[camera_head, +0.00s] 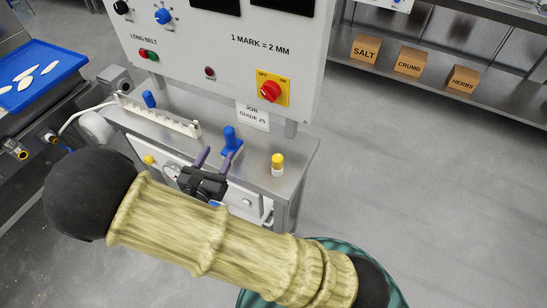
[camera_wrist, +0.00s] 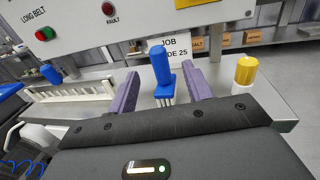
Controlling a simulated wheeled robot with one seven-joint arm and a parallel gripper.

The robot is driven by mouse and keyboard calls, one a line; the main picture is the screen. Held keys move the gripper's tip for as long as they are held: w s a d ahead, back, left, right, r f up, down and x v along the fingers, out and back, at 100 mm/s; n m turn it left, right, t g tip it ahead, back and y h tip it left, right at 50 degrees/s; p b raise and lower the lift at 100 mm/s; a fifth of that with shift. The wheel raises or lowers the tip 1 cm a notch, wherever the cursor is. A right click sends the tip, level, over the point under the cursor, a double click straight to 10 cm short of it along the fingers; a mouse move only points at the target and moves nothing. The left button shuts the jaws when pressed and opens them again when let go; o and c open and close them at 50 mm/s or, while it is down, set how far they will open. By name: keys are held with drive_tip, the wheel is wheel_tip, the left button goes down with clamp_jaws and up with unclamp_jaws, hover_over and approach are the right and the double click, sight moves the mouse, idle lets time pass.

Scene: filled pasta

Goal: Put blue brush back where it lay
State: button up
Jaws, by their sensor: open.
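The blue brush (camera_head: 230,137) stands upright on the steel bench top, in front of the job guide card. In the wrist view the brush (camera_wrist: 161,66) shows its blue handle on top and pale bristles below. My gripper (camera_head: 212,158) is open, its two purple fingers pointing toward the brush. In the wrist view the brush appears between the fingers, one on each side. I cannot tell whether either finger touches it.
A white toothed rack (camera_head: 160,118) lies left of the brush, with another blue-topped item (camera_head: 149,99) behind it. A yellow-capped white bottle (camera_head: 278,165) stands close on the right. The control panel (camera_head: 215,50) with a red switch (camera_head: 270,91) rises behind.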

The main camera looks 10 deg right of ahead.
drive_tip(key=s+d+m+g+h, duration=0.35)
drive_tip(key=d+m+g, duration=0.55)
drive_tip(key=d, duration=0.4)
drive_tip(key=s+d+f+m+g+y, duration=0.1)
drive_tip(key=s+d+m+g+y, duration=0.6)
drive_tip(key=m, duration=0.4)
drive_tip(key=r+m+t+y, duration=0.1)
drive_tip(key=m, duration=0.2)
drive_tip(key=w+r+m+t+y, duration=0.1)
drive_tip(key=r+m+y, duration=0.1)
drive_tip(key=m, duration=0.2)
drive_tip(key=r+m+y, duration=0.2)
drive_tip(key=m, duration=0.1)
drive_tip(key=shift+w+d+t, duration=0.1)
drive_tip(key=shift+w+t, duration=0.15)
drive_tip(key=shift+t, duration=0.15)
drive_tip(key=shift+c, duration=1.5)
